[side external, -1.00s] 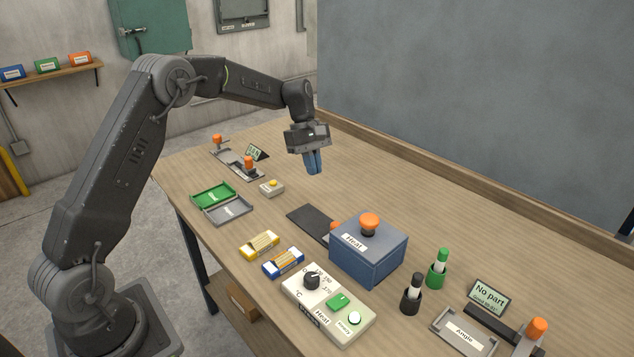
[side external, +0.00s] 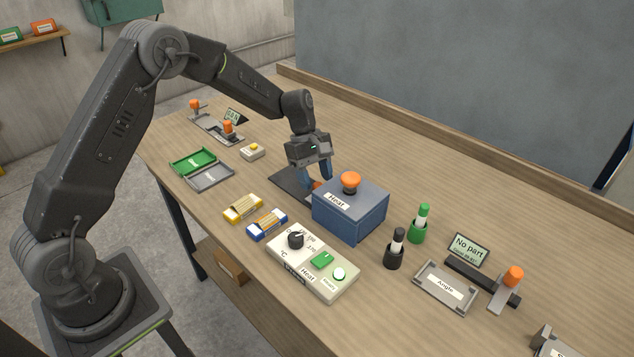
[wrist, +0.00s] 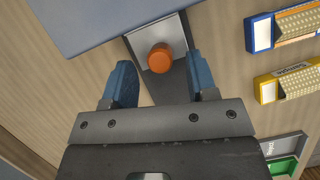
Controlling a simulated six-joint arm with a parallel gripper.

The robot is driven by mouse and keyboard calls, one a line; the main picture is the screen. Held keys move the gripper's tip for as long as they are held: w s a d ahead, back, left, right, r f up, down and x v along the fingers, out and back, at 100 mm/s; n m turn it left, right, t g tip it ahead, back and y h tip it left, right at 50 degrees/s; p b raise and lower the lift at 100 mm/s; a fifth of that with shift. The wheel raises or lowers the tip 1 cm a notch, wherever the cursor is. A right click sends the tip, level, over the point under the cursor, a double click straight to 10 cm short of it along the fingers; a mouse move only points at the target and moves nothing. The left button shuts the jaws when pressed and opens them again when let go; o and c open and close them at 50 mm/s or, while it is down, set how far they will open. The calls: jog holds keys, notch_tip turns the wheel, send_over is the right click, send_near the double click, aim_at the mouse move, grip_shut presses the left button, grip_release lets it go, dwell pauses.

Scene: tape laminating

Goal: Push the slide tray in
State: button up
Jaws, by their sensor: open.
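The slide tray (wrist: 141,45) is a light grey plate with an orange knob (wrist: 160,57). It lies on a dark rail (wrist: 170,92) at the edge of the blue heater box (side external: 350,215) labelled "Heat". My gripper (wrist: 160,75) is open, with one blue finger on each side of the knob and a visible gap to both. In the side view my gripper (side external: 317,176) is low over the rail beside the box. There the knob (side external: 317,185) is mostly hidden by the fingers and the box. I cannot tell whether the fingers touch the tray.
The heater box has an orange knob (side external: 350,180) on top, close to my gripper. A control panel (side external: 312,263) and yellow (side external: 243,208) and blue (side external: 267,224) boxes stand in front. Black (side external: 395,250) and green (side external: 418,224) holders are to the right. The table behind the box is clear.

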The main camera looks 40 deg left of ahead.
jog(key=shift+x, duration=0.9)
grip_shut()
